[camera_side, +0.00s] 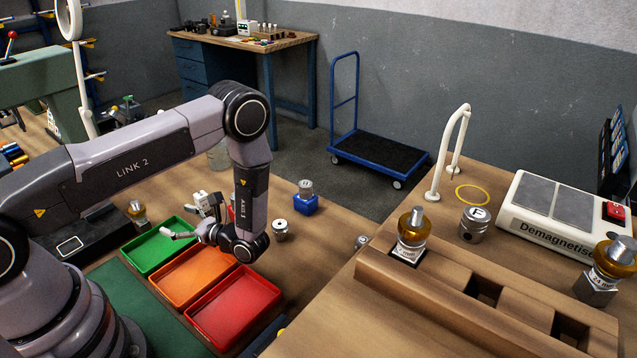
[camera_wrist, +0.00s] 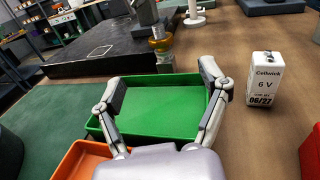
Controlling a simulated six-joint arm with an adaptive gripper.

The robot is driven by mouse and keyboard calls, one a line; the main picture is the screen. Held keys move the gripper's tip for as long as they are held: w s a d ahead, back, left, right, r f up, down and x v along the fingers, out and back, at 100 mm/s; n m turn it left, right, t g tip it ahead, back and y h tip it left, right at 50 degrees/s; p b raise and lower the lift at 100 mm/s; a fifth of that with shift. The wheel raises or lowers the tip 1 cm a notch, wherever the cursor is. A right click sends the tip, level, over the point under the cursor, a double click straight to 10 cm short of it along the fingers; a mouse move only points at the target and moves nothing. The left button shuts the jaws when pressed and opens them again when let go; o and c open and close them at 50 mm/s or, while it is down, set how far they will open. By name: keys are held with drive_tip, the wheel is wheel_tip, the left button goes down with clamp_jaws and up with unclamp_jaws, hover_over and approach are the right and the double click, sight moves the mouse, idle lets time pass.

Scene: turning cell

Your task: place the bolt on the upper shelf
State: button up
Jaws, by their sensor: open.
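My gripper (camera_wrist: 162,84) is open and empty, with its two fingers spread over the green tray (camera_wrist: 185,80). In the side view my gripper (camera_side: 184,221) is above the green tray (camera_side: 131,260). No part is clearly recognisable as the bolt.
The demagnetiser (camera_side: 560,215), a white arched handle (camera_side: 450,150) and a slotted wooden block (camera_side: 480,310) occupy the right side.

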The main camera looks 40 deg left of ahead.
sight(143, 212)
drive_tip(key=shift+s+a+f+m+y, duration=0.1)
drive_tip(key=shift+f+m+y, duration=0.1)
drive_tip(key=shift+f, duration=0.2)
drive_tip(key=shift+s+f+m+y, duration=0.1)
drive_tip(key=shift+f+m, duration=0.1)
drive_tip(key=shift+f, duration=0.15)
drive_tip(key=shift+s+a+f+t, duration=0.1)
drive_tip(key=shift+a+f+t, duration=0.1)
drive_tip(key=shift+t, duration=0.2)
drive_tip(key=s+a, duration=0.1)
drive_tip(key=a, duration=0.3)
drive_tip(key=s+a, duration=0.1)
drive_tip(key=a, duration=0.3)
drive_tip(key=s+a, duration=0.1)
drive_tip(key=a, duration=0.4)
drive_tip(key=shift+c, duration=0.4)
